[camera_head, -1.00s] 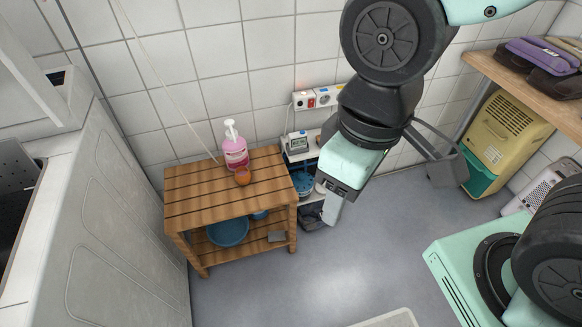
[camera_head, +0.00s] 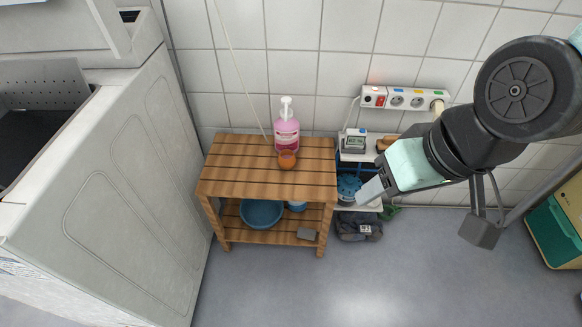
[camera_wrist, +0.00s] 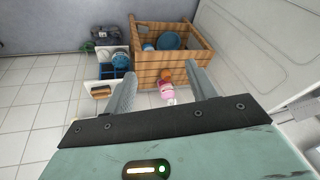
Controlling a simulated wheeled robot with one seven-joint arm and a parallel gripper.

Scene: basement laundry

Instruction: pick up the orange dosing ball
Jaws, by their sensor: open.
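The orange dosing ball (camera_head: 287,159) sits on the slatted top of the wooden bench (camera_head: 235,165), in front of a pink pump bottle (camera_head: 287,132). In the wrist view the ball (camera_wrist: 166,76) shows between my fingers, far beyond them, with the pink bottle (camera_wrist: 168,94) just below it in the picture. My gripper (camera_head: 371,190) is open and empty, right of the bench in the head view and pointing left. Its two fingers (camera_wrist: 163,90) stand apart in the wrist view.
A blue basin (camera_head: 262,213) is on the bench's lower shelf. A low stand with a meter (camera_head: 354,142) is right of the bench. A power strip (camera_head: 402,98) is on the tiled wall. A white machine (camera_head: 130,190) is at left. The floor in front is clear.

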